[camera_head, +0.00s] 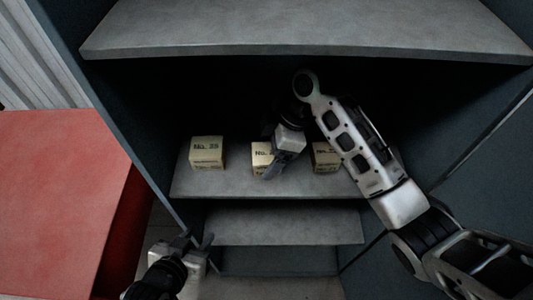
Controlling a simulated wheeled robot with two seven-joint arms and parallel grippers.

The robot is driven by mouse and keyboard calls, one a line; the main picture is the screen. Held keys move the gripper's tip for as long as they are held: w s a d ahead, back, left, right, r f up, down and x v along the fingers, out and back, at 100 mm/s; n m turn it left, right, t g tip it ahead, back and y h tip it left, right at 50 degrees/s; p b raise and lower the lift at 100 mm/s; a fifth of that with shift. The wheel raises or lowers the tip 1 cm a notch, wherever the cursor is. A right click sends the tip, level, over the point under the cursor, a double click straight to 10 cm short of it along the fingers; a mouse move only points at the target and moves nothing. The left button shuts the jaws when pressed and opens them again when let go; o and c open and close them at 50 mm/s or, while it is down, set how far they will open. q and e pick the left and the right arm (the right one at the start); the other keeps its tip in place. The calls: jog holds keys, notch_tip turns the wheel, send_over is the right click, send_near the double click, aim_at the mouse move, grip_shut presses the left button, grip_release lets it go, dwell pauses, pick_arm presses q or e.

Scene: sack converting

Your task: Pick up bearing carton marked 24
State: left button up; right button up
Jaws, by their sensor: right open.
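Three small cream cartons stand in a row on a grey shelf. The left carton (207,153) shows a "No." label whose digits look like 25 or 28. The middle carton (261,155) shows "No." but its digits are hidden behind my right gripper. The right carton (325,157) is partly covered by my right arm, and its number cannot be read. My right gripper (271,172) is open and points down in front of the middle carton; whether it touches it is unclear. My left gripper (197,241) is low at the left, below the cartons, with its fingers apart and empty.
The cartons' shelf (215,184) is inside a dark cabinet, with another shelf (300,30) above and a lower shelf (285,227) beneath. The cabinet's side walls bound the space. A red block-like surface (60,200) stands outside at the left.

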jog(key=shift+x, duration=0.85)
jog(key=shift+w+r, duration=0.1)
jog(key=c, duration=1.2)
jog(key=shift+r, duration=0.1)
